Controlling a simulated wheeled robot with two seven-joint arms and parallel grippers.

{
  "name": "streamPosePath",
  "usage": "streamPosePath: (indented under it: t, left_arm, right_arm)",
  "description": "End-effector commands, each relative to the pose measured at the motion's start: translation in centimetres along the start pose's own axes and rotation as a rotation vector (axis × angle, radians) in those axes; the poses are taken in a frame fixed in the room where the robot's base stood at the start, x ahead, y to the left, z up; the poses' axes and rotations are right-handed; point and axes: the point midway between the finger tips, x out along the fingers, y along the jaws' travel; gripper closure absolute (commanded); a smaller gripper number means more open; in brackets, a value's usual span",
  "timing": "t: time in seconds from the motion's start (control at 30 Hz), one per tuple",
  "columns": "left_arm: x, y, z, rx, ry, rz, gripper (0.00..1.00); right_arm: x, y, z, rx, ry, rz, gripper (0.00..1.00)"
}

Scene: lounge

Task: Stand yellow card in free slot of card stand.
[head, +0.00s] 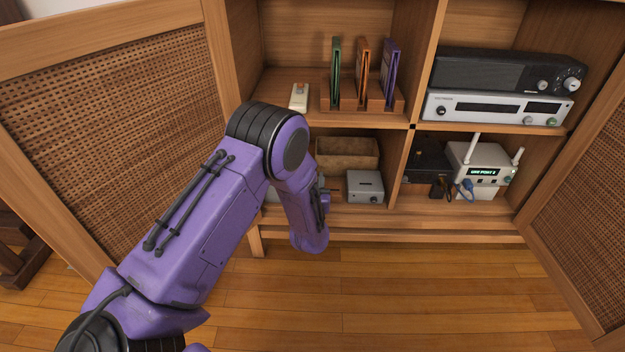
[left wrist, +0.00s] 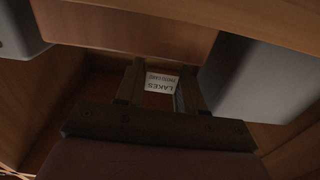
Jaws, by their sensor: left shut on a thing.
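The wooden card stand (head: 349,103) is on the upper left shelf. It holds a green card (head: 336,72), an orange card (head: 362,72) and a purple card (head: 390,73), all upright. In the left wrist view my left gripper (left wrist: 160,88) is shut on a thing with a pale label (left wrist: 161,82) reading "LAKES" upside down. This appears to be the card; its yellow colour does not show. My right gripper is out of view.
A brown box (head: 347,152) and a grey box (head: 365,187) are in the lower left compartment. Electronics fill the right compartments. The cane door (head: 120,110) stands open at left. The front floor is clear.

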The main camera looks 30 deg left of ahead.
Motion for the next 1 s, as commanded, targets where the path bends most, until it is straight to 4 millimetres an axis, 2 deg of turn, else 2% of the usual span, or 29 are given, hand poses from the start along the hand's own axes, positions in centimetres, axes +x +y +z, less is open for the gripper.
streamPosePath:
  t: [0.33,0.37,0.43,0.73,1.0]
  left_arm:
    - [0.0,0.0,0.8,0.000,0.000,0.000,0.90]
    - [0.0,0.0,0.7,0.000,0.000,0.000,0.55]
    - [0.0,0.0,0.7,0.000,0.000,0.000,0.33]
    - [-0.1,0.0,0.6,0.000,0.000,0.000,0.32]
    - [-2.0,0.1,0.5,0.000,0.000,0.001,0.32]
  right_arm:
    - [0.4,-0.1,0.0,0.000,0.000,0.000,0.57]
    - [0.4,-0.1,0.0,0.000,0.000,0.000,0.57]
    - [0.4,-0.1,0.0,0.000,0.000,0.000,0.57]
    - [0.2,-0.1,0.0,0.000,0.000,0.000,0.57]
    - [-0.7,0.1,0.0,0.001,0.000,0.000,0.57]
